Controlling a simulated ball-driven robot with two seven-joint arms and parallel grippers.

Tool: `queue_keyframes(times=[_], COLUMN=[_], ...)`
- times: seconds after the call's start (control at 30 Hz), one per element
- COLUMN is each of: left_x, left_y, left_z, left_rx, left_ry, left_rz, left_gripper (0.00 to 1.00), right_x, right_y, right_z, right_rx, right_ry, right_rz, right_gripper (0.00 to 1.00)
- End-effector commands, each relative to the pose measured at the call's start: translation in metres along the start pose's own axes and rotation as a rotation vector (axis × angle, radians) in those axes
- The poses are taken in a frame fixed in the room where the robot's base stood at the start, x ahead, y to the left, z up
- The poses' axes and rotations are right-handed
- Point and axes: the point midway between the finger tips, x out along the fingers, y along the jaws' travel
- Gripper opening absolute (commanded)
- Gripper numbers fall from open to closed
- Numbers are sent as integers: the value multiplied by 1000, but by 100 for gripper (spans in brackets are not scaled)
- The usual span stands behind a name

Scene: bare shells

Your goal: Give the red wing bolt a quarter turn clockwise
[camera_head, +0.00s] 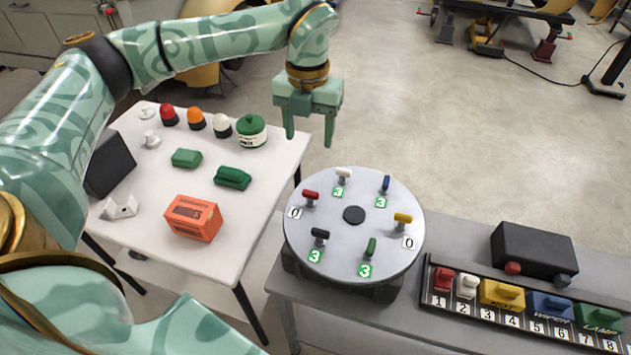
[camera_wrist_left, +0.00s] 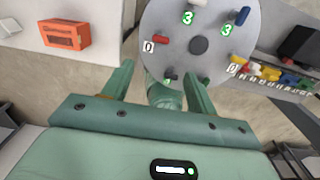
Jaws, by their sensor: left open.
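The red wing bolt (camera_head: 311,197) stands on the left side of a round grey disc (camera_head: 352,257), beside a white label reading 0. In the left wrist view the red wing bolt (camera_wrist_left: 162,40) shows just beyond the fingers. My left gripper (camera_head: 309,141) is open and empty, pointing down, above and behind the disc's far left edge. Its two fingers (camera_wrist_left: 158,71) are apart from the bolt. My right gripper is not in view.
The disc also carries white (camera_head: 344,174), blue (camera_head: 386,183), yellow (camera_head: 403,218), green (camera_head: 370,247) and black (camera_head: 320,235) bolts. A white table (camera_head: 265,165) with lamps and an orange box (camera_head: 193,217) stands left. A numbered switch strip (camera_head: 470,302) lies right.

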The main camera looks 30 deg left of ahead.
Motion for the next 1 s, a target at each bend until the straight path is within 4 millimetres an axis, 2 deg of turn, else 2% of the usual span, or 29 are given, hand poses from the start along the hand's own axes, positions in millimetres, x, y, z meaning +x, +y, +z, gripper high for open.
queue_keyframes(times=[0.17,0.4,0.6,0.8,1.0], left_x=[34,97,138,157,160], left_y=[0,-1,-2,-2,-2], left_z=[-1,-2,-2,-2,-2], left_rx=[3,5,6,6,6], left_ry=[7,7,6,3,2], left_rz=[1,0,-2,-3,-3], left_gripper=[58,58,58,58,58], right_x=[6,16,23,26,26], right_y=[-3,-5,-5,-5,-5], right_z=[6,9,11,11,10], right_rx=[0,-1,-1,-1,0], right_ry=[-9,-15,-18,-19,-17], right_rz=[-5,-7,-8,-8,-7], right_gripper=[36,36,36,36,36])
